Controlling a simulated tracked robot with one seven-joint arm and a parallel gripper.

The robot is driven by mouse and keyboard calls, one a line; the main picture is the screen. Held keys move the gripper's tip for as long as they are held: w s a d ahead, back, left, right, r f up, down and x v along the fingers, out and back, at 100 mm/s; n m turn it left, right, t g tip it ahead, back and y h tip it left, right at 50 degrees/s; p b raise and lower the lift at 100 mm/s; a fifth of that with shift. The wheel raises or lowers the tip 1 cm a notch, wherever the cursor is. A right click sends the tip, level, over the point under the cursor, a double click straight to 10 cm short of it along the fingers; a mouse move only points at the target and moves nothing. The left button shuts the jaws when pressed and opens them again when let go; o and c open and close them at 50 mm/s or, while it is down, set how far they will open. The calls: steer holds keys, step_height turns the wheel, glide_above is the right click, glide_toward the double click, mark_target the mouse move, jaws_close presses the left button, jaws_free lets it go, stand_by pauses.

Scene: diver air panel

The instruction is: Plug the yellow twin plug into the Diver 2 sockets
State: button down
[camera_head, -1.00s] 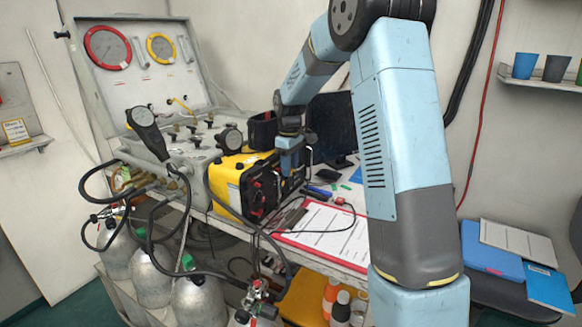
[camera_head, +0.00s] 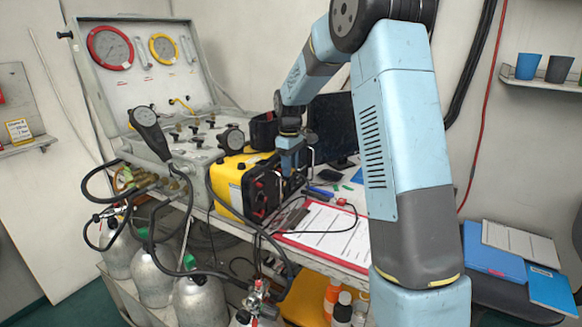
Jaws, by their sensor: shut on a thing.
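The yellow case (camera_head: 228,183) stands on the bench, with a dark front panel (camera_head: 262,193) facing right that carries red and black fittings. My gripper (camera_head: 287,172) points down just right of this panel, close to its upper part. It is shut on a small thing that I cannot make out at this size. I cannot pick out the yellow twin plug, and the Diver 2 sockets cannot be told apart on the panel. Whether the held thing touches the panel cannot be told.
A red clipboard (camera_head: 323,232) lies on the bench right of the case. A grey panel box with gauges (camera_head: 110,48) stands at the left, with black hoses (camera_head: 200,272). Gas cylinders (camera_head: 150,280) stand below. A dark monitor (camera_head: 333,125) is behind my gripper.

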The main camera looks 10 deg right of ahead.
steer(key=shift+w+a, duration=0.2)
steer(key=shift+w, duration=0.05)
stand_by(0.6)
steer(key=c, duration=0.7)
jaws_free()
steer(key=shift+o, duration=0.2)
step_height(320, 180, up, 14)
steer(key=s+r+m+t, duration=0.15)
steer(key=s+r, duration=0.25)
steer(key=s, duration=0.5)
steer(key=s+d+f+m+t, duration=0.1)
steer(key=s+m+t, duration=0.1)
steer(key=s, duration=1.3)
steer(key=s+d+f+m+t, duration=0.1)
steer(key=s+m, duration=0.4)
steer(key=s, duration=1.1)
steer(key=shift+d+f+t, duration=0.25)
steer(key=shift+f+t, duration=0.15)
steer(key=shift+t, duration=0.15)
